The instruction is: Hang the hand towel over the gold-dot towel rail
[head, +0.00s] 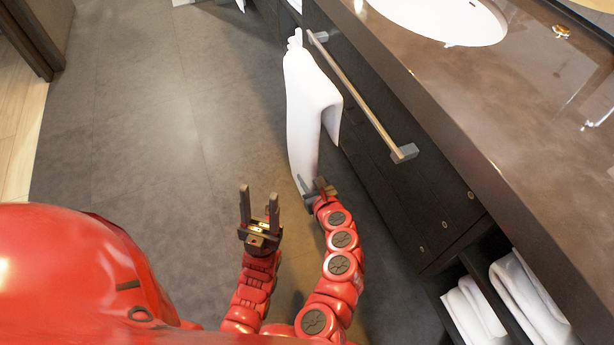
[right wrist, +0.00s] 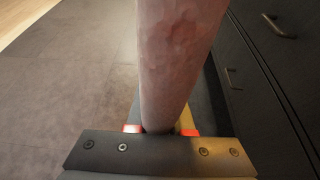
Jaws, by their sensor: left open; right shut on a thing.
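The white hand towel (head: 302,112) hangs at the far part of a metal towel rail (head: 362,97) on the dark vanity front. A long part hangs on the room side and a shorter flap shows at the right; how it passes over the bar is partly hidden. I cannot make out a gold dot on this rail. My right gripper (head: 319,191) is shut on the towel's lower end, below the rail. In the right wrist view the towel (right wrist: 178,60) rises from between the fingers. My left gripper (head: 259,208) is open and empty, left of the right one, over the floor.
The brown countertop (head: 450,85) with a white basin (head: 445,15) overhangs at the right. Rolled white towels (head: 525,295) lie in open shelves at the lower right. Dark drawers with handles (right wrist: 279,27) stand right in the wrist view. The grey floor (head: 150,120) at the left is clear.

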